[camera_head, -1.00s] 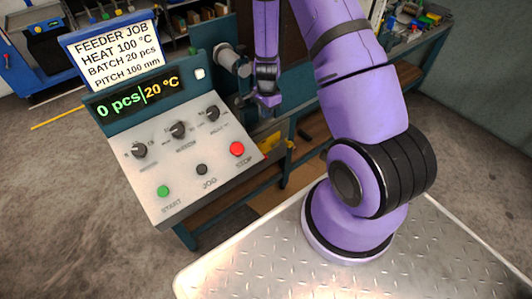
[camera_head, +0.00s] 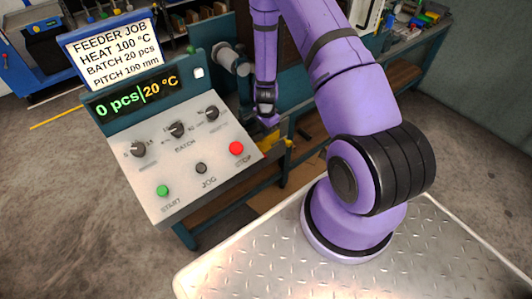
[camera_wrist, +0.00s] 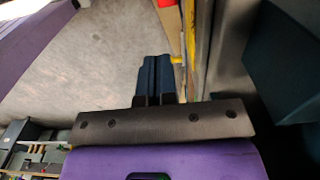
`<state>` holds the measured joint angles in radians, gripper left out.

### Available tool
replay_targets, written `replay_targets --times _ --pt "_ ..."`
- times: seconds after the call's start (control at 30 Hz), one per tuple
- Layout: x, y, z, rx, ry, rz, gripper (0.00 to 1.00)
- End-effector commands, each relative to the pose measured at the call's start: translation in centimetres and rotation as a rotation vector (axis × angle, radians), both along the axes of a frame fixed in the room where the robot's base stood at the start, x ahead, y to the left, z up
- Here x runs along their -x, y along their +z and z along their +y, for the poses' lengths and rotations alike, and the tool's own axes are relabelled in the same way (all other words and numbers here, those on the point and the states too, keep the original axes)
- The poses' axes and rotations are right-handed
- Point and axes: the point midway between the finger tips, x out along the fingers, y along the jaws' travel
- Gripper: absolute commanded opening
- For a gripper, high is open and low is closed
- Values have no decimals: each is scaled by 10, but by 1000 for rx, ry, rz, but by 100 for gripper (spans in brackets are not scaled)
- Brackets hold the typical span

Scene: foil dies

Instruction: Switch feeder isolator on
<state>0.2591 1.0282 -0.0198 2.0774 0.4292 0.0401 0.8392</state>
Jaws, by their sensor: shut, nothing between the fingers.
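My gripper (camera_head: 268,119) hangs just right of the control panel, partly hidden by its own wrist. In the wrist view its dark fingers (camera_wrist: 156,62) are together and empty. A yellow part (camera_head: 287,142) sits low beside the machine, just below and right of my gripper. The display (camera_head: 137,92) reads 0 pcs and 20 °C.
The sloped panel (camera_head: 150,180) carries several black knobs, a green START button (camera_head: 162,191), a black JOG button (camera_head: 201,168) and a red STOP button (camera_head: 236,148). A job card (camera_head: 113,47) stands above it. A grey cylinder (camera_head: 231,58) is close to my forearm. Open floor lies left.

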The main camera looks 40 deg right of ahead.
Motion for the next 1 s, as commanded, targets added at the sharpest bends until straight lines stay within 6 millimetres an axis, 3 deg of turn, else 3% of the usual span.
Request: replay_targets --times 0.6,0.8,1.0 --pt "1 -106 1 -2 1 2 0" --pt "0 -131 1 0 1 0 0" --pt "0 -142 1 0 0 -1 0"
